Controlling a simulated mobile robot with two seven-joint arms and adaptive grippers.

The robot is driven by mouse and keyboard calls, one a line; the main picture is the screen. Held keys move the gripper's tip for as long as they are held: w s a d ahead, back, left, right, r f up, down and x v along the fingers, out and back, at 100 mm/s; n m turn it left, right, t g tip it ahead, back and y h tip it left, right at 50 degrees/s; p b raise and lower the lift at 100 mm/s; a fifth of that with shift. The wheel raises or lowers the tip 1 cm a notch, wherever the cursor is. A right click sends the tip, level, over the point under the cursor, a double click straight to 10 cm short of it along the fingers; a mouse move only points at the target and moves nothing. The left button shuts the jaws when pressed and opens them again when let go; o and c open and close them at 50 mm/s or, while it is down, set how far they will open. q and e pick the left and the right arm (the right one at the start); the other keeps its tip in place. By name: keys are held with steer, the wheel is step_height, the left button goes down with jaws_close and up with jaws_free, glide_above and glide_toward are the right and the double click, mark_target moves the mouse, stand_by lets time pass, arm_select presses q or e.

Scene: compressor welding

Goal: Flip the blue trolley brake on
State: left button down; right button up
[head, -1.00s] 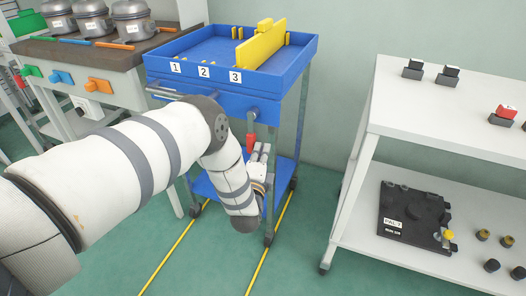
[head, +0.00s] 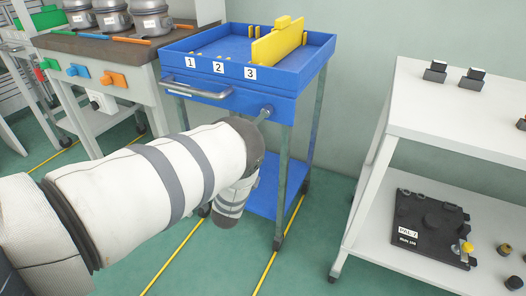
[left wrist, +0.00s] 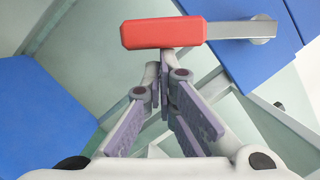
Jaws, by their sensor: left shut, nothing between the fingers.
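The blue trolley (head: 265,82) stands in the middle of the head view, with a grey push handle on its front. The brake's metal lever (head: 266,112) shows at the trolley's front right, its lower part hidden behind my left arm. In the left wrist view, the brake's red grip (left wrist: 162,34) lies across the top, joined to the metal lever (left wrist: 242,30) on the blue panel. My left gripper (left wrist: 166,64) is shut and empty, its fingertips just below the red grip in that picture. Contact cannot be told. The head view hides this gripper behind my arm. My right gripper is not in view.
A workbench (head: 120,50) with several metal pots stands left of the trolley. A white two-tier table (head: 425,110) stands at right, with a black fixture (head: 428,225) on its lower shelf. Green floor with yellow lines lies between trolley and table.

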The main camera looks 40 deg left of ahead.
arm_select(q)
steer(key=shift+s+a+r+m+t+h+b, duration=0.25)
steer(key=shift+a+r+m, duration=0.2)
steer(key=shift+a+m, duration=0.5)
steer(key=shift+s+a+r+m+t+h+b, duration=0.2)
steer(key=shift+a+r+m+b, duration=0.4)
steer(key=shift+m, duration=0.5)
steer(key=shift+s+a+r+m+t+h+b, duration=0.15)
steer(key=shift+a+r+m+t, duration=0.15)
steer(key=shift+a+m, duration=0.7)
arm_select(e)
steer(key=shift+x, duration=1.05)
arm_select(q)
steer(key=shift+r, duration=0.15)
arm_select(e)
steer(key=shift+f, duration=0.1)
